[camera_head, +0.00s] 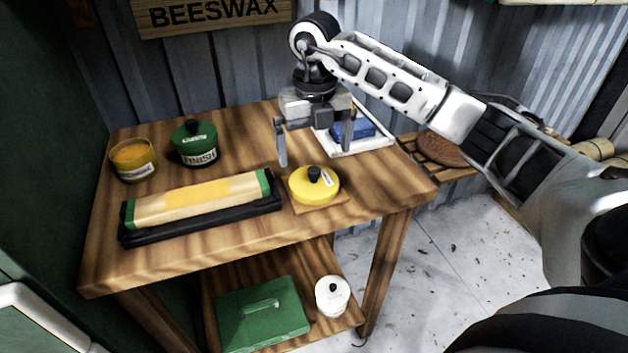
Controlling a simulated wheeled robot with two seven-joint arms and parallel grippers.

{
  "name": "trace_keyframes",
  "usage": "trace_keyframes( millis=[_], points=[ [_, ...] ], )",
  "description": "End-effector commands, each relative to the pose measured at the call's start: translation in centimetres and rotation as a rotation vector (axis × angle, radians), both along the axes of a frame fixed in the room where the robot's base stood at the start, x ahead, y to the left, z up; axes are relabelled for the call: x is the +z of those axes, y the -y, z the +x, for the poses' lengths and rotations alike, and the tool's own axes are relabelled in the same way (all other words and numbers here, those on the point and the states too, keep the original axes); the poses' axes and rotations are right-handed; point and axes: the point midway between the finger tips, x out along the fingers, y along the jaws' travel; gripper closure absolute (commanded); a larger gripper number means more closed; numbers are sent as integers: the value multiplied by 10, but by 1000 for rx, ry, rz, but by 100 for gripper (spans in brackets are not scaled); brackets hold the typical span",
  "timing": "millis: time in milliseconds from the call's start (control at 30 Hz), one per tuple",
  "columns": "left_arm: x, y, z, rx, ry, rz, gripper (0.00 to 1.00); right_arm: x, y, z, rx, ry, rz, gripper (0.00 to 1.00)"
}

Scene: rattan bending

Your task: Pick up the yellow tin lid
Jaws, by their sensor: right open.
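The yellow tin lid (303,190) is round with a black knob and a small white label. It lies on a thin square wooden board near the front right of the wooden table (240,237). My right gripper (314,158) is open and points down above the table, just behind and above the lid. Its two fingers are apart, one to the left and one to the right of the knob's line. Nothing is between them, and they do not appear to touch the lid. My left gripper is not in view.
A long cream block with green ends (200,201) lies on a black tray left of the lid. Behind stand a green tin (194,146) and an open yellow tin (134,171). A white tray (372,144) holds a blue item. The lower shelf holds a green box (262,322) and white jar (332,301).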

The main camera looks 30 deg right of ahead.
Motion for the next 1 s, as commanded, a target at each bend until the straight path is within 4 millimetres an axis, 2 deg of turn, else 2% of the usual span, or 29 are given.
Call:
trace_keyframes(
  millis=[233,500,800,900,933,1000],
  points=[
    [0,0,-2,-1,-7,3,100,-19,-1,-1,2,-3,0,0],
    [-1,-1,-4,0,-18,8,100,-57,-2,-1,1,-3,2,0],
    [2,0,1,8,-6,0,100,-62,-2,0,2,1,2,0],
    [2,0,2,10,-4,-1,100,-62,-2,0,2,0,2,28],
    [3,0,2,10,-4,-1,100,-62,-2,0,2,0,2,33],
    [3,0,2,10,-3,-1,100,-62,-2,0,2,0,2,33]
  ],
)
